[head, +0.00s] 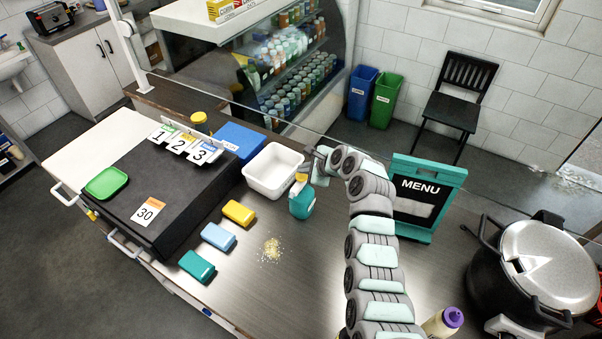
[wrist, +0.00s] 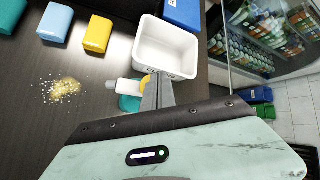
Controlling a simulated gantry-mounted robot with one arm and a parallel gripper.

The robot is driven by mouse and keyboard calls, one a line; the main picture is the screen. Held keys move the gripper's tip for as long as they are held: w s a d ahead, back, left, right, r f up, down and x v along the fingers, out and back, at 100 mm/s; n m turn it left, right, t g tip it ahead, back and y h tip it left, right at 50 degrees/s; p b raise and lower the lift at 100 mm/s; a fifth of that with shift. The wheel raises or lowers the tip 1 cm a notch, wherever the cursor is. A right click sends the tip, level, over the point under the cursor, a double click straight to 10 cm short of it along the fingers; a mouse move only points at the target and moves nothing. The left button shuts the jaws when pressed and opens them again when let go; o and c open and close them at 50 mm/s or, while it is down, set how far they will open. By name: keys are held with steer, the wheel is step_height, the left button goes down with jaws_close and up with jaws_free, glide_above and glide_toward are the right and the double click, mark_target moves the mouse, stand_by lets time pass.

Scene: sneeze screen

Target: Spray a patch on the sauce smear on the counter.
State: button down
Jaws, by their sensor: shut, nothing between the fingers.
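A pale yellow, crumbly-looking smear (head: 270,250) lies on the dark counter (head: 290,290); it shows at the left in the wrist view (wrist: 60,90). A teal bottle (head: 302,204) with a white and yellow spray head stands upright right of the smear, beside the white tub. In the wrist view its white nozzle (wrist: 121,86) points left, and the rest is partly hidden by my gripper. My gripper (head: 314,164) is at the bottle's head, its fingers (wrist: 157,92) shut and empty. I cannot tell whether they touch the bottle.
A white tub (head: 273,171) stands behind the bottle. Yellow (head: 239,212), blue (head: 218,237) and teal (head: 197,265) sponges lie left of the smear. A menu stand (head: 426,196) and large pot (head: 540,270) stand right. A clear screen lines the counter's back.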

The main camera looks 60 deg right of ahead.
mark_target(304, 177)
step_height(304, 177, up, 6)
steer(key=p, duration=0.5)
steer(key=shift+f, duration=0.1)
stand_by(2.5)
